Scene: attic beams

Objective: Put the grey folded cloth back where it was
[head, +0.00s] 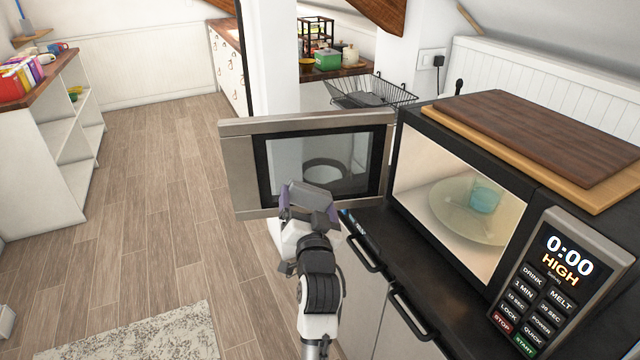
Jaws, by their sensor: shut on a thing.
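My gripper (308,200) is at the end of my arm in the lower middle of the head view, in front of the open microwave door (236,170). It is shut. A purplish-grey piece shows at its fingers and appears to be the grey folded cloth (284,203). The hand hides much of it, so its outline and folds are unclear. A flat grey item (368,98) lies in the wire rack (405,100) behind the door; I cannot tell what it is.
The black microwave (410,125) stands open on a dark counter at right. A teal cup (486,198) rests on its glass turntable (450,215). Wooden boards (545,135) lie on top. A white shelf (60,150) and rug (150,335) are at left, with clear floor between.

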